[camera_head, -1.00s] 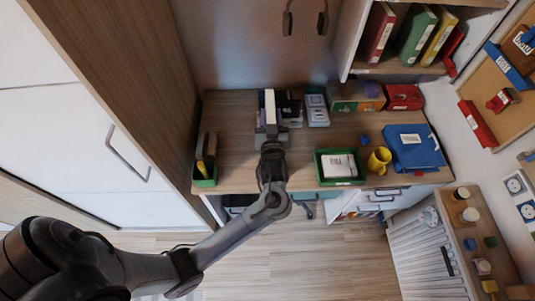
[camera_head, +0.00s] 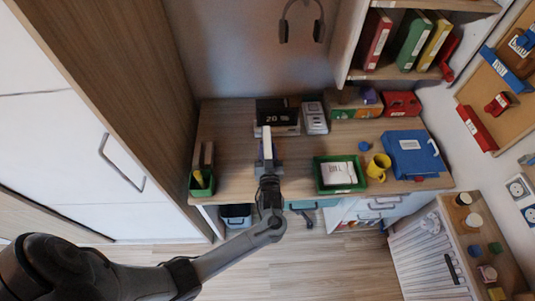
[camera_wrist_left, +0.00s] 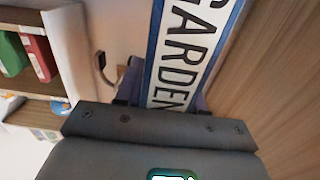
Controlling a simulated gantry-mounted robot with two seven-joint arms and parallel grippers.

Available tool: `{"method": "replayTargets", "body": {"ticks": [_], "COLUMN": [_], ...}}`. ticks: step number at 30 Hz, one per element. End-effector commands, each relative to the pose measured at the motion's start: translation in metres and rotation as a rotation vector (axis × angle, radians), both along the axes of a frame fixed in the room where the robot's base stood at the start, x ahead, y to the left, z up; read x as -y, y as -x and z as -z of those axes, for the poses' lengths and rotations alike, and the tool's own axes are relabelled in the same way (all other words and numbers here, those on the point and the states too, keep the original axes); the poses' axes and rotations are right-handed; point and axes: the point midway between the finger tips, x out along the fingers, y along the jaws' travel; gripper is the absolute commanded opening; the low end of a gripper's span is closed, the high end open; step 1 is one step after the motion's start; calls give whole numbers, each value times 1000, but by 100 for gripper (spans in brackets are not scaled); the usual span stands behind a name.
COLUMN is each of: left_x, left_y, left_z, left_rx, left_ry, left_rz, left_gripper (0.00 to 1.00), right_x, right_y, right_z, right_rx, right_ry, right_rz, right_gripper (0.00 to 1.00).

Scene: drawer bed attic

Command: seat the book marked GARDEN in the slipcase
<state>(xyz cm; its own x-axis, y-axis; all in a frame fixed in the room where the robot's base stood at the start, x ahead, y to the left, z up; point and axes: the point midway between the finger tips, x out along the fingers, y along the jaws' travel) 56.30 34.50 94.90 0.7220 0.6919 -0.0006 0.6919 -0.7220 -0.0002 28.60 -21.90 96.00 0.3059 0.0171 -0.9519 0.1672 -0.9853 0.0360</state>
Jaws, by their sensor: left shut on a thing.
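The book marked GARDEN (camera_head: 267,140) is held by my left gripper (camera_head: 268,164), and its narrow white spine edge shows over the desk. In the left wrist view, the blue-edged white face of the book (camera_wrist_left: 184,55) shows black GARDEN lettering, partly cut off at the top. My left gripper (camera_wrist_left: 160,102) is shut on the book. I cannot tell with certainty which thing is the slipcase; a low orange and green box (camera_head: 354,104) with a purple thing in it stands at the back of the desk. My right gripper is not in view.
A black display (camera_head: 277,116) and a grey device (camera_head: 315,118) stand behind the book. A green tray (camera_head: 322,186), yellow mug (camera_head: 377,168) and blue case (camera_head: 413,153) are to the right. A green pen holder (camera_head: 200,188) is at left. Desk between is clear.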

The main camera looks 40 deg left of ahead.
Motion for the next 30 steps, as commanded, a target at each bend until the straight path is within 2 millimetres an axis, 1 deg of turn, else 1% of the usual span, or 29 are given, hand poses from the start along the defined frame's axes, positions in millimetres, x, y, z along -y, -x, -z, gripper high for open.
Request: {"method": "replayTargets", "body": {"ticks": [1,5,14,18,19,21,24,30], "left_x": [0,0,0,0,0,0,0,0], "left_y": [-1,-1,-1,0,0,0,0,0], "left_z": [6,14,14,19,20,19,19,19], "left_rx": [2,4,5,4,0,1,1,1], "left_ry": [-2,-3,-2,-1,0,-1,-1,-1], "left_rz": [0,0,0,-1,-1,0,0,0], "left_gripper": [0,0,0,0,40,51,64,64], "right_x": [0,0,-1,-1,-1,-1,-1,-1], "right_y": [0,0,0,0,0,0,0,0], "right_z": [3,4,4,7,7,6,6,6], "right_rx": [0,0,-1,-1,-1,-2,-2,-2], "right_ry": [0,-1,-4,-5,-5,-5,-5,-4], "right_rz": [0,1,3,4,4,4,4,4], "right_gripper": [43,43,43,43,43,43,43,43]}}
